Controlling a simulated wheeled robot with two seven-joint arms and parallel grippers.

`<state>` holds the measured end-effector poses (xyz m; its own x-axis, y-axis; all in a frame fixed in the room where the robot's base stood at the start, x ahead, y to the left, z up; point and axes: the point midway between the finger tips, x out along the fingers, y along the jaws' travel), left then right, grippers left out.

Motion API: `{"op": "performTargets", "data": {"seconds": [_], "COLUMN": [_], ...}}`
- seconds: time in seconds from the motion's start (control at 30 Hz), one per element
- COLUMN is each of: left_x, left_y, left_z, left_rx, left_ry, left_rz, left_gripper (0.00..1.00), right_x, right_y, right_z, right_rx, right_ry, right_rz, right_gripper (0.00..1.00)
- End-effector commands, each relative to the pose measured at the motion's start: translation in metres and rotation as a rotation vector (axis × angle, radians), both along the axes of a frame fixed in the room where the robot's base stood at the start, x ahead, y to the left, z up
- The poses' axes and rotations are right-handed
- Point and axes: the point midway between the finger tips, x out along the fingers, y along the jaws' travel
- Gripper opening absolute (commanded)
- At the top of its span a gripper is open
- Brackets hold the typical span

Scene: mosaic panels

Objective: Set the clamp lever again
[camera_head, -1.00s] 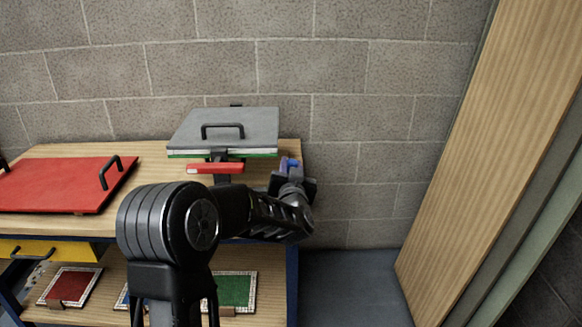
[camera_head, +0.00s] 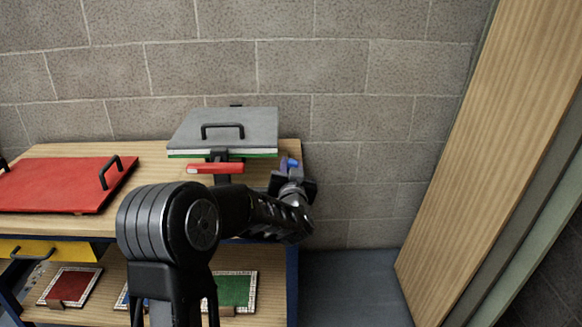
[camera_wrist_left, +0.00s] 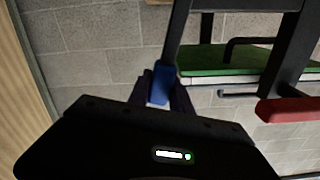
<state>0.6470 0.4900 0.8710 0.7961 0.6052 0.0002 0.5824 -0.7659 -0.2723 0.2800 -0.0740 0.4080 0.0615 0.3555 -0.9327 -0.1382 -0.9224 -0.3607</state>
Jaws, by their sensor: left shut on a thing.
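The clamp's lever has a blue grip (camera_wrist_left: 160,85) on a dark bar. In the left wrist view the grip sits between the two dark fingers of my left gripper (camera_wrist_left: 166,92), which is shut on it. In the head view my left gripper (camera_head: 290,176) is at the right end of the bench top, with a bit of blue showing at its tip. A grey plate (camera_head: 222,130) with a black handle lies over a green-and-white layer, left of the gripper. A red bar (camera_head: 216,168) is in front of the plate. My right gripper is out of view.
A red board (camera_head: 60,185) with a black handle lies on the bench top's left. Mosaic panels, one green (camera_head: 237,290) and one red (camera_head: 70,287), are on the lower shelf. A block wall (camera_head: 340,80) stands behind; a wooden panel (camera_head: 490,150) leans at right.

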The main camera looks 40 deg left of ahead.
Motion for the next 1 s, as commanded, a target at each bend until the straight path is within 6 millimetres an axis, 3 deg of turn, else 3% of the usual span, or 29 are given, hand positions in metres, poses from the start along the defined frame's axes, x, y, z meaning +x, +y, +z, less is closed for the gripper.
{"op": "performTargets", "data": {"seconds": [0.47,1.0], "left_x": [0.007,0.029], "left_y": [-0.010,-0.040], "left_z": [-0.003,-0.029], "left_rx": [0.088,0.450], "left_ry": [0.072,0.346], "left_rz": [-0.003,-0.004], "left_gripper": [0.00,0.00], "right_x": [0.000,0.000], "right_y": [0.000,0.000], "right_z": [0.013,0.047], "right_rx": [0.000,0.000], "right_ry": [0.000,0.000], "right_rz": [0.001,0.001], "right_gripper": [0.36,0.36]}}
